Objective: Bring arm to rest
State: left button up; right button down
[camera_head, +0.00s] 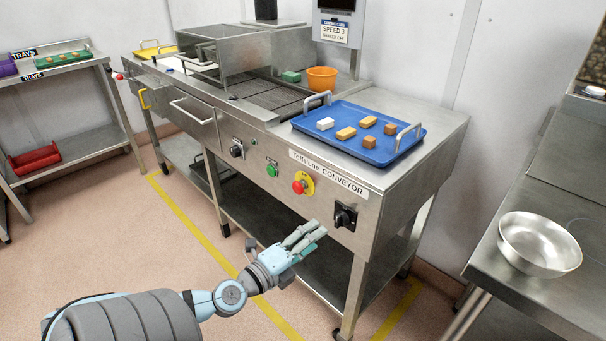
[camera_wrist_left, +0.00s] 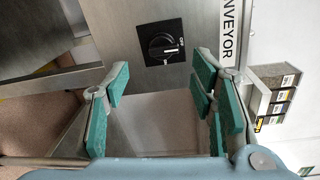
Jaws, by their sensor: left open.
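My left gripper (camera_head: 308,236) is in front of the conveyor's front panel, below and to the left of the black rotary switch (camera_head: 345,217). Its fingers are spread and nothing is between them. In the left wrist view the green-padded fingers (camera_wrist_left: 158,95) stand apart, with the black switch (camera_wrist_left: 163,43) on the steel panel beyond them. A gap shows between the fingers and the panel in the head view. My right gripper is in neither view.
The steel conveyor (camera_head: 260,148) carries a blue tray (camera_head: 345,112) with several small blocks, and an orange tub (camera_head: 322,79). A red stop button (camera_head: 299,187) and green button (camera_head: 271,170) are on its front. A metal bowl (camera_head: 540,245) stands on the right bench. Floor at left is clear.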

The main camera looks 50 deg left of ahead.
pick_arm(q)
jog(key=s, duration=0.3)
jog(key=shift+r, duration=0.1)
dwell(0.3)
